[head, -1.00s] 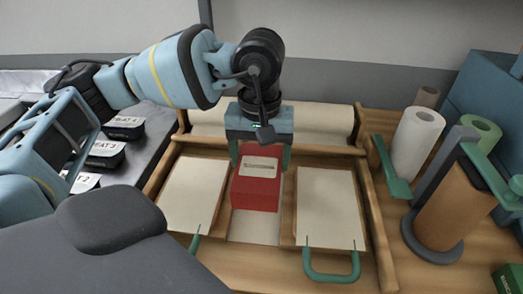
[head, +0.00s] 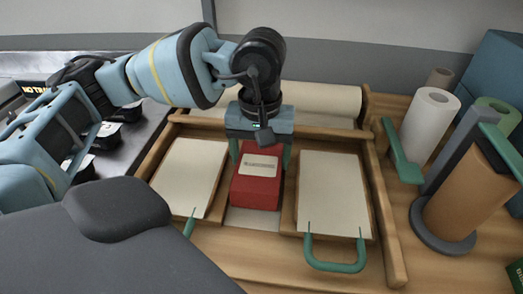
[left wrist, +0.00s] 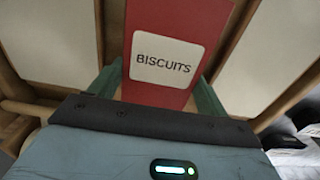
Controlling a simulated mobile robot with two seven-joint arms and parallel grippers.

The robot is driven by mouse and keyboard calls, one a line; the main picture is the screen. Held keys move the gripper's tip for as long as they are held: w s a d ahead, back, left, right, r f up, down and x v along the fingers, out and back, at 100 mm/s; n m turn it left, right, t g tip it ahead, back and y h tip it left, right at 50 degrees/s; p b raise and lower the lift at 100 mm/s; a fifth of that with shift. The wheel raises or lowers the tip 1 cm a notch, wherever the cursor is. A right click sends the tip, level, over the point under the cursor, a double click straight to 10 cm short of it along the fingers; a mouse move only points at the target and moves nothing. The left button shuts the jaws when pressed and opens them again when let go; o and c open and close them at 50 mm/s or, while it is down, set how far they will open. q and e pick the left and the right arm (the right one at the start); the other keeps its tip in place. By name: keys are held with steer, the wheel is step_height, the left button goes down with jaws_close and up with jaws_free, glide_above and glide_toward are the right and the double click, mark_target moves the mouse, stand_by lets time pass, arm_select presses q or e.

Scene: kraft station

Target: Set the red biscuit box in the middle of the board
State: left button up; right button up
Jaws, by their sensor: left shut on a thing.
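The red biscuit box (head: 256,190) has a pale label, which reads BISCUITS in the left wrist view (left wrist: 160,88). My left gripper (head: 260,155) is shut on it from above, with a green finger on either side. The box is over the pale middle strip (head: 252,221) of the wooden board (head: 262,254), between two cream panels. I cannot tell whether its underside touches the strip. The box hides part of the strip. My right gripper is not in view.
The left cream panel (head: 188,178) and right cream panel (head: 334,193) have green handles at the front. A pale roll (head: 320,100) lies behind. Black packages (head: 105,137) are at the left.

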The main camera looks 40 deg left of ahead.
arm_select(q)
steer(key=o, duration=1.1)
steer(key=shift+o, duration=0.2)
steer(key=shift+r, duration=3.9)
